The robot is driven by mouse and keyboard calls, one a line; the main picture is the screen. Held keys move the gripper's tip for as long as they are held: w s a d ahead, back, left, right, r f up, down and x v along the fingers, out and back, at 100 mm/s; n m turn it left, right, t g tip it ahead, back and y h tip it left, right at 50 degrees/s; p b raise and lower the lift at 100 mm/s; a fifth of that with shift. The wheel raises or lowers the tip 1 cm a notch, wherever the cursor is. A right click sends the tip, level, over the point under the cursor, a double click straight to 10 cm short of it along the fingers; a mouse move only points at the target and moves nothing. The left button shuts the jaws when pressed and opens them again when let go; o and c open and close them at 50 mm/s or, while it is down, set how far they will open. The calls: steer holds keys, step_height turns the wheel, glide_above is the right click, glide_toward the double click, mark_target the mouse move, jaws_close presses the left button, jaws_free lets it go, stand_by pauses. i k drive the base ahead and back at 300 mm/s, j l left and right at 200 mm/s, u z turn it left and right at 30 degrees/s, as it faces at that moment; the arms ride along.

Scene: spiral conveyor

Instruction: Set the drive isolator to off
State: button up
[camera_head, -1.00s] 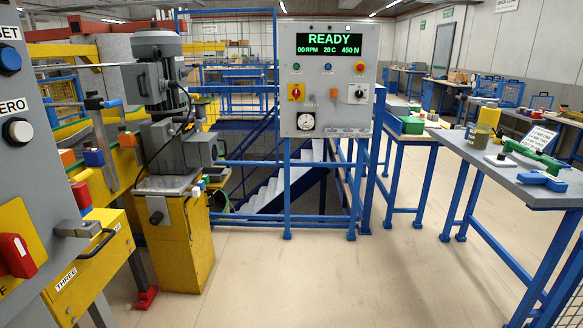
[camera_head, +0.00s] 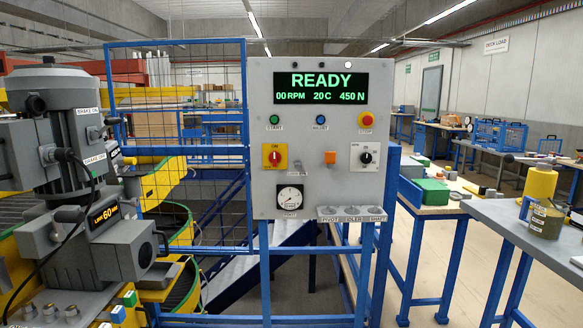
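A red rotary switch on a yellow plate (camera_head: 275,155), the isolator-like control here, sits on the left of the grey control panel (camera_head: 262,100). Its knob looks roughly upright, and small lettering above it seems to read ON; the rest of the lettering is too small to read. The panel display (camera_head: 319,87) reads READY, 00 RPM, 20 C, 450 N. My gripper is not in view.
The panel also bears a black rotary knob (camera_head: 366,157), an orange button (camera_head: 330,157), a gauge (camera_head: 290,197) and a row of push buttons. A grey machine (camera_head: 75,150) stands close at left. Workbenches (camera_head: 440,196) stand at right. Blue railings support the panel.

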mark_target(274, 157)
steer(key=i+l+u, duration=0.2)
steer(key=i, duration=0.25)
steer(key=i+l+u, duration=0.15)
steer(key=i, duration=0.25)
steer(key=l, duration=0.1)
